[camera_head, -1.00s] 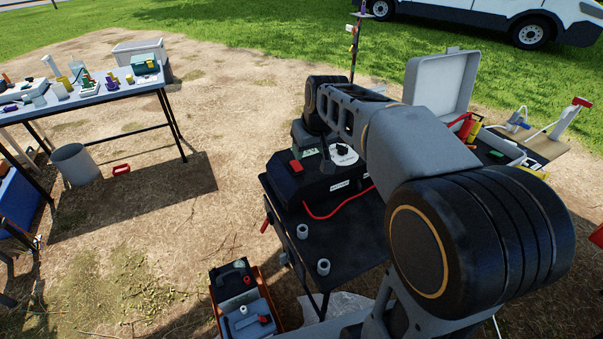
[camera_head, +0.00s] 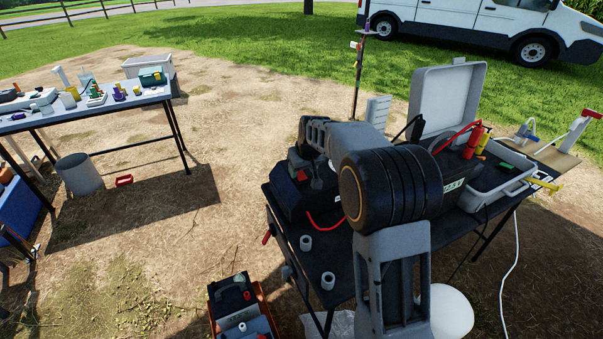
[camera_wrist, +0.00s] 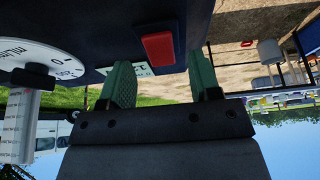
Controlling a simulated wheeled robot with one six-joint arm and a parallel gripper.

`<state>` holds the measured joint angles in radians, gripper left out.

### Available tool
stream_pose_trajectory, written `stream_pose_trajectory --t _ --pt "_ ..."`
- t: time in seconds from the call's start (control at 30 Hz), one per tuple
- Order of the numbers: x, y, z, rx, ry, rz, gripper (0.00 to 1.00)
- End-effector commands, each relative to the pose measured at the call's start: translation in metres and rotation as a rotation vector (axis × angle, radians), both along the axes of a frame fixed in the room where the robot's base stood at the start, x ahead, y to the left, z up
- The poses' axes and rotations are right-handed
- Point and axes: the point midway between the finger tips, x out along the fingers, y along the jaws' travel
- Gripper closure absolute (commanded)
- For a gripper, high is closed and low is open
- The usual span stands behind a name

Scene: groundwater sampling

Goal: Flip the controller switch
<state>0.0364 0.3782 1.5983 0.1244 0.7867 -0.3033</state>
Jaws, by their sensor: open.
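The controller is a black box (camera_head: 284,203) on the dark folding table, partly hidden behind my arm in the head view. Its red switch (camera_head: 301,175) shows small on top. In the wrist view the picture is upside down; the red switch (camera_wrist: 158,46) sits on the dark controller face, beside a white dial (camera_wrist: 38,55) marked in mL/min with a black knob. My gripper (camera_wrist: 163,80) is open and empty, its two green fingers either side of the switch in the picture. I cannot tell whether a finger touches the controller.
The table (camera_head: 317,263) holds grey cups, a red cable and an open grey case (camera_head: 447,95). An orange-edged crate (camera_head: 240,305) stands below its front left. Another table (camera_head: 100,108) with samples stands left. Bare ground lies between the tables.

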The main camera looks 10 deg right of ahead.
Motion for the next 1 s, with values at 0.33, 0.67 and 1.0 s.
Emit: stream_pose_trajectory --t 0.33,0.67,1.0 --pt "0.008 0.002 -0.02 0.0 -0.001 0.001 0.43" --pt "0.009 0.002 -0.02 0.0 -0.001 0.001 0.48" --pt "0.008 0.002 -0.02 0.0 -0.001 0.0 0.81"
